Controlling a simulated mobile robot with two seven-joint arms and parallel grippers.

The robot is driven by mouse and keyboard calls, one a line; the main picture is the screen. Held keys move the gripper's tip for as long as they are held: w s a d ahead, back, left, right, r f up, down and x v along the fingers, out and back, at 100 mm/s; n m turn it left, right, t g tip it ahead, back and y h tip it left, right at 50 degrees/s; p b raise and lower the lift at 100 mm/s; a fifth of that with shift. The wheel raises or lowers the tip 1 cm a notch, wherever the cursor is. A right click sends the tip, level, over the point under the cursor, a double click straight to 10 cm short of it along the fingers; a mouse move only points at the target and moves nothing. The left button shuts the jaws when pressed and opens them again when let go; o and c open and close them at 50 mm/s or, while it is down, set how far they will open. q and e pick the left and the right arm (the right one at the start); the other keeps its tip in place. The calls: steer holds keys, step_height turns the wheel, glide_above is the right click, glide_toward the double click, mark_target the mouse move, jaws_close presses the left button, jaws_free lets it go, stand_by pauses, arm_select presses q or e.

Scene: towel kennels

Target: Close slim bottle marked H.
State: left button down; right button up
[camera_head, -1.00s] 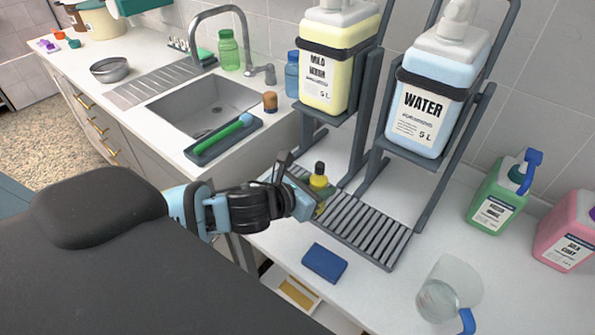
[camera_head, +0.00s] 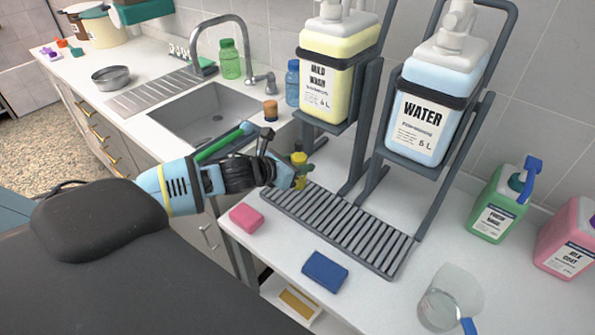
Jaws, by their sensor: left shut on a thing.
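A small slim bottle with a yellow upper part and a dark top (camera_head: 299,160) is at the left end of the slatted drip tray. My right gripper is not in view.
The slatted tray (camera_head: 345,228) lies under stands with the yellow MILD WASH jug (camera_head: 325,85) and blue WATER jug (camera_head: 425,125). A pink sponge (camera_head: 246,217), blue sponge (camera_head: 325,271) and clear jug (camera_head: 447,300) are in front. The sink (camera_head: 205,115) is behind left.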

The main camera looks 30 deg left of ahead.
arm_select(q)
steer(key=f, duration=0.3)
steer(key=shift+w+a+f, duration=0.15)
steer(key=shift+w+a, duration=0.1)
steer(key=shift+a, duration=0.1)
steer(key=shift+f, duration=0.1)
steer(key=shift+f, duration=0.1)
steer(key=c, duration=0.9)
jaws_free()
